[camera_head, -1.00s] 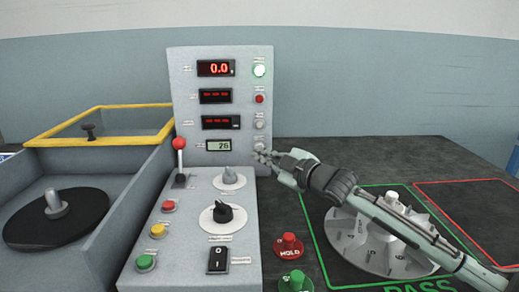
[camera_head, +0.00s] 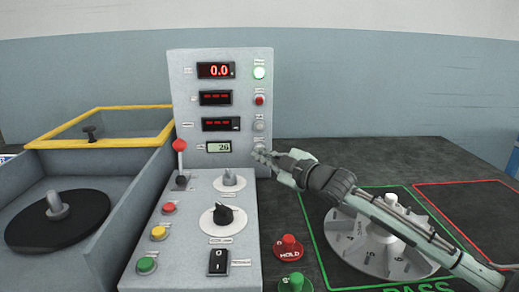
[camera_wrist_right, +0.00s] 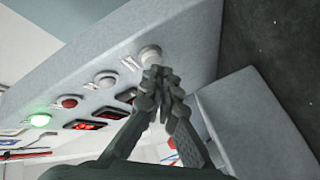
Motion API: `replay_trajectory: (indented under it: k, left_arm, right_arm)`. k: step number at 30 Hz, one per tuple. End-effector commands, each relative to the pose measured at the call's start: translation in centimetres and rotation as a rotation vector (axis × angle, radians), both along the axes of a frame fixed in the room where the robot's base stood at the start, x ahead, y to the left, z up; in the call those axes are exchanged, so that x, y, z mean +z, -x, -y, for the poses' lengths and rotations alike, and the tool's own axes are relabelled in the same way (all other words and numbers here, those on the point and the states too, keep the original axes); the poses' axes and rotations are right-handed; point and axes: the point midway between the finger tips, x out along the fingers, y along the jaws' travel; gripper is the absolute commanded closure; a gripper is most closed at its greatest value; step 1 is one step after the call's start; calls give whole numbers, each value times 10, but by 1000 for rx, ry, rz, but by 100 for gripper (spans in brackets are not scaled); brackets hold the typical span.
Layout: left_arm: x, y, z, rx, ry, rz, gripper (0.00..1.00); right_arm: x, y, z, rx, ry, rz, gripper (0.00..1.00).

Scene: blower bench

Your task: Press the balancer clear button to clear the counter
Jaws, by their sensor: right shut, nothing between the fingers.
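The balancer panel (camera_head: 184,90) stands upright with a small counter display (camera_head: 218,147) reading 26. A pale round button (camera_head: 259,147), the lowest in the panel's right column, is beside this display. I take it for the clear button; its label is too small to read. It also shows in the right wrist view (camera_wrist_right: 150,53). My right gripper (camera_head: 264,157) is shut and empty, its fingertips right at this button and partly covering it. In the wrist view the fingertips (camera_wrist_right: 157,75) overlap the button's lower edge; I cannot tell whether they press it. My left gripper is out of view.
Above the button are a grey button (camera_head: 259,124), a red one (camera_head: 259,100) and a lit green lamp (camera_head: 259,72). A red-knobbed lever (camera_head: 179,146) stands left. A bladed wheel (camera_head: 372,245) lies under my right arm, near the red HOLD piece (camera_head: 288,248).

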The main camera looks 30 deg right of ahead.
Motion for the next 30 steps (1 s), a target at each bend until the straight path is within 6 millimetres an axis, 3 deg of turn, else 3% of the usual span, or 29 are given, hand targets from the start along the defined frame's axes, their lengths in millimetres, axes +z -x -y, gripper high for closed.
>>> replay_trajectory:
  k: [30]
  left_arm:
    - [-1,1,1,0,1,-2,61]
  right_arm:
    - [0,-7,4,0,0,0,100]
